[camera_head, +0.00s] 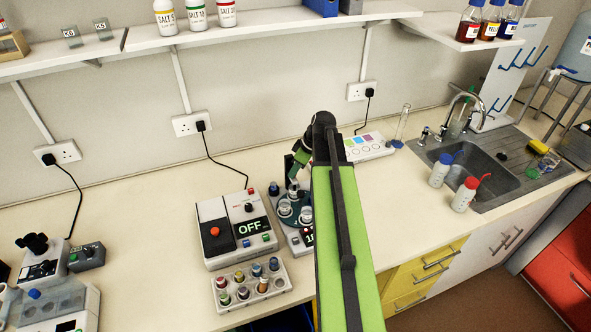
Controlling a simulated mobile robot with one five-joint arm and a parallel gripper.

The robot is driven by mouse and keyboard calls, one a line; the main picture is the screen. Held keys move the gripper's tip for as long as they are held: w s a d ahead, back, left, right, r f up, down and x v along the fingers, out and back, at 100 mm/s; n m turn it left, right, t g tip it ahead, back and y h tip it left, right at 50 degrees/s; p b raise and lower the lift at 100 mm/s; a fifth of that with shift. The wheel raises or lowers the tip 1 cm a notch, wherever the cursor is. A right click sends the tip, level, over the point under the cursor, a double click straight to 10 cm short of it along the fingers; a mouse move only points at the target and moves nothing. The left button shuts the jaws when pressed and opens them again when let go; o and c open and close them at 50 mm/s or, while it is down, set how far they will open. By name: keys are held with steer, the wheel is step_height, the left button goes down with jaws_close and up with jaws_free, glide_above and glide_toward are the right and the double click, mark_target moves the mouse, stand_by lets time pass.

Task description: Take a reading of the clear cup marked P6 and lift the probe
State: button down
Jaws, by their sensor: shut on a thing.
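My gripper (297,172) hangs at the end of my green and black arm, over a dark round holder on the bench. It is shut on what looks like the probe (293,188), a slim pale piece pointing down at the holder. Clear cups sit in the holder: one at the left (285,209) and one at the right (306,214). Their marks are too small to read, so I cannot tell which is P6. I cannot tell whether the probe tip is inside a cup or above it. My arm hides part of the holder and the meter (307,237) in front of it.
A white box with a red button and an OFF display (250,227) stands close left. A vial rack (250,303) is in front of it. A white panel with coloured patches (368,149) lies behind right. The bench right of my arm is clear up to the sink (495,185) and two bottles.

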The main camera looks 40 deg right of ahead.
step_height(320, 180, up, 6)
steer(key=p, duration=0.6)
steer(key=shift+f, duration=0.25)
steer(key=c, duration=1.5)
jaws_free()
